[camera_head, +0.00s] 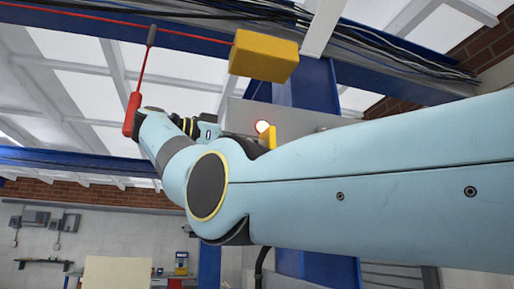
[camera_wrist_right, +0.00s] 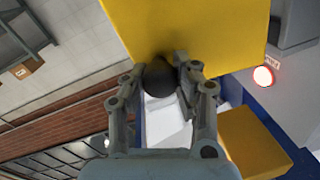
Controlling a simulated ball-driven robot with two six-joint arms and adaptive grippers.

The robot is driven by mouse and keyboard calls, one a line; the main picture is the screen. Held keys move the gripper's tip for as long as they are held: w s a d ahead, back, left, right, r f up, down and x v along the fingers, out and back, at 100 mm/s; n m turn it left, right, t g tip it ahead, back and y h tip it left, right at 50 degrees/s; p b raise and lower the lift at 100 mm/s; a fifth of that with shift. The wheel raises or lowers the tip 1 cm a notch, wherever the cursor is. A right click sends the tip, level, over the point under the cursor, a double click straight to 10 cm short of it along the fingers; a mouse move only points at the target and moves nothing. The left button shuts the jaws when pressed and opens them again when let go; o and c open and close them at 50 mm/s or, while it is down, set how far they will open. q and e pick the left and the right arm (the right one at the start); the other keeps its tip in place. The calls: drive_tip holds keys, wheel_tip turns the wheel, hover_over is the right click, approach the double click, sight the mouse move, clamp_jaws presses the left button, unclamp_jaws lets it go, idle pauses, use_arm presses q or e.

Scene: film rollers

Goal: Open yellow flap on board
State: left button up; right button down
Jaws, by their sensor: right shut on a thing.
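The yellow flap (camera_wrist_right: 190,25) fills the top of the right wrist view, with a dark round knob (camera_wrist_right: 160,78) at its edge. My right gripper (camera_wrist_right: 162,84) is closed around this knob, one finger on each side. In the head view a small part of the yellow flap (camera_head: 268,138) shows beside a lit red lamp (camera_head: 262,126) on the grey board (camera_head: 236,113). My right arm hides most of the flap there. My left gripper is not in view.
A yellow box (camera_head: 263,57) sits above the board, and it also shows in the right wrist view (camera_wrist_right: 252,143). The lamp (camera_wrist_right: 263,76) is close to the flap. A red pole-like thing (camera_head: 132,112) hangs left of my right wrist. Blue beams (camera_head: 312,85) stand behind.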

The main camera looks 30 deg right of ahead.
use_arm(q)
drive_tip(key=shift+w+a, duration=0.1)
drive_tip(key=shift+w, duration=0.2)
use_arm(e)
drive_tip(key=shift+a+f+g, duration=0.1)
drive_tip(key=shift+a+g, duration=0.1)
drive_tip(key=shift+g, duration=0.1)
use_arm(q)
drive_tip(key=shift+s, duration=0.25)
use_arm(e)
drive_tip(key=c, duration=1)
unclamp_jaws()
drive_tip(key=shift+w, duration=0.1)
drive_tip(key=shift+o, duration=0.2)
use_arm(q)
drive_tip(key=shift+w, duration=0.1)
use_arm(e)
drive_tip(key=shift+d, duration=0.1)
